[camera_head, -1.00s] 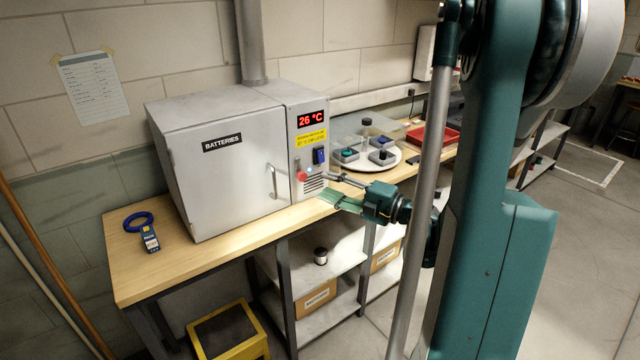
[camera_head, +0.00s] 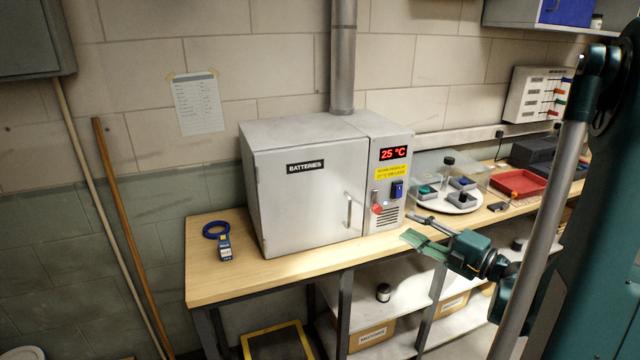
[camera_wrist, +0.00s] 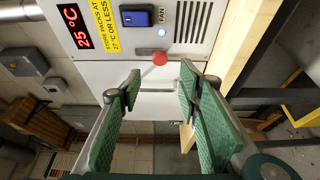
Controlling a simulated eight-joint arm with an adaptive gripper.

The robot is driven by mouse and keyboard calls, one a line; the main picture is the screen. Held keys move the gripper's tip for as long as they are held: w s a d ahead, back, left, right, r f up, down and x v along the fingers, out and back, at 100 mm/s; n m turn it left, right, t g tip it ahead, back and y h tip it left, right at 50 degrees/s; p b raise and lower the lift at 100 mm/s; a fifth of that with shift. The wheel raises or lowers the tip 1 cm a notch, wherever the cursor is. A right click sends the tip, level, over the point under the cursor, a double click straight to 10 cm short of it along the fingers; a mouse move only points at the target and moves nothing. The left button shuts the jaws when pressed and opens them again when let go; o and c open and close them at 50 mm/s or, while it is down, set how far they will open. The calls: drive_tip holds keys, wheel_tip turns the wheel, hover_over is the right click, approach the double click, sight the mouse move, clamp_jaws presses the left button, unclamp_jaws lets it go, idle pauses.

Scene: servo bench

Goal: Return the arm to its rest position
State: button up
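My gripper (camera_head: 425,243) is green with flat finger pads and sits in front of the right end of the battery cabinet, near the bench's front edge. In the wrist view my gripper (camera_wrist: 158,95) has its fingers spread wide with nothing between them. The grey cabinet (camera_head: 300,205) labelled BATTERIES has its door shut. Its panel display (camera_head: 393,153) reads 25 °C in red. The blue fan switch (camera_head: 397,189) and a red knob (camera_head: 377,208) are on the panel. In the wrist view the red knob (camera_wrist: 160,58) lies beyond the fingers, apart from them, and a small light beside the switch glows.
A blue clamp meter (camera_head: 224,248) lies on the wooden bench (camera_head: 205,283) left of the cabinet. A white round tray (camera_head: 456,207) with small blocks and a red tray (camera_head: 519,183) stand to the right. A yellow-edged step (camera_head: 277,342) is below the bench.

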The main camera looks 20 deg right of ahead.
drive_tip(key=w+a+r+m+t+h+p, duration=0.1)
drive_tip(key=w+a+r+m+h, duration=0.15)
drive_tip(key=r+m+h, duration=0.65)
drive_tip(key=w+a+r+m+t+h, duration=0.3)
drive_tip(key=r+m, duration=0.4)
drive_tip(key=r, duration=0.7)
drive_tip(key=s+a+f+m+g+y+p, duration=0.1)
drive_tip(key=s+a+f+m+g+y, duration=0.1)
drive_tip(key=s+a+f+g, duration=0.4)
drive_tip(key=s+a+f+m+g+y, duration=0.3)
drive_tip(key=s+a+f+g, duration=0.4)
drive_tip(key=s+a+f, duration=0.8)
drive_tip(key=s+a+m, duration=0.1)
drive_tip(key=s+a, duration=0.3)
drive_tip(key=a, duration=0.2)
drive_tip(key=shift+a+f+g+p, duration=0.2)
drive_tip(key=shift+a+g+p, duration=0.1)
drive_tip(key=shift+p, duration=0.1)
drive_tip(key=shift+w, duration=0.1)
drive_tip(key=shift+c, duration=0.6)
